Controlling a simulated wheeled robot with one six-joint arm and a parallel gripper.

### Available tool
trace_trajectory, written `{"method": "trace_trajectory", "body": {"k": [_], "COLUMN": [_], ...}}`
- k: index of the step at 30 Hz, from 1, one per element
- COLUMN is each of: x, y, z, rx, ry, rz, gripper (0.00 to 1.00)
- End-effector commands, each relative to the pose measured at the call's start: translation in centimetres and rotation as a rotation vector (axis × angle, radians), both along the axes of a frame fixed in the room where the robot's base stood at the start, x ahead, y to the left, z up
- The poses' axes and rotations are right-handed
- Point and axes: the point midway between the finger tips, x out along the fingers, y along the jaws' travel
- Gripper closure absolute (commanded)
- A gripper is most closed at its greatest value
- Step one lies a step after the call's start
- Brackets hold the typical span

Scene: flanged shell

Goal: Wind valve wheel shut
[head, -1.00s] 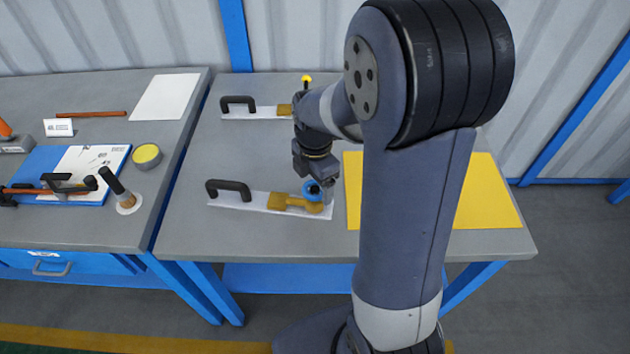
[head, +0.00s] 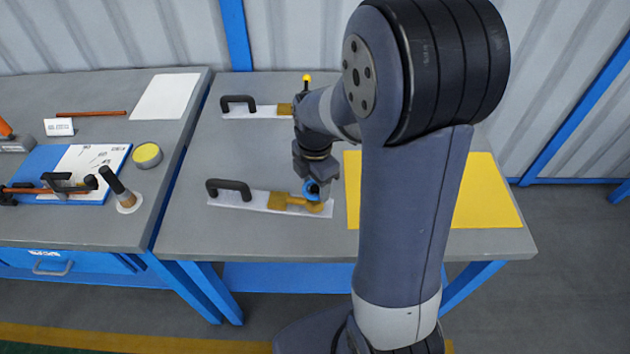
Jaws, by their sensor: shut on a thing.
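The blue valve wheel (head: 310,188) sits on the brass valve body (head: 287,201) at the right end of the front white plate (head: 258,199). A dark handle-shaped pipe (head: 230,187) rises from the plate's left end. My gripper (head: 316,187) points down over the valve and is shut on the blue wheel. Its jaws cover part of the wheel, so the wheel's full rim and exact angle are hidden.
A second plate with a dark handle (head: 238,101) and a yellow knob (head: 306,77) lies behind. A yellow mat (head: 484,195) is at right, partly behind my arm. The left bench holds a clipboard, tools and a yellow-topped tin (head: 147,155). Grey table (head: 190,228) is bare in front.

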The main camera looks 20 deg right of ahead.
Motion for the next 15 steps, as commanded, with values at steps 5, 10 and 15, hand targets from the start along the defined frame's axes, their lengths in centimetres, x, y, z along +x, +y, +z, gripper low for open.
{"method": "trace_trajectory", "body": {"k": [5, 10, 15], "x": [0.02, 0.03, 0.03], "y": [0.01, 0.01, 0.01], "z": [0.01, 0.01, 0.03], "rx": [0.000, 0.000, 0.000], "ry": [-0.001, -0.001, -0.001], "rz": [-0.106, -0.282, -0.426], "gripper": [0.69, 0.69, 0.69]}}
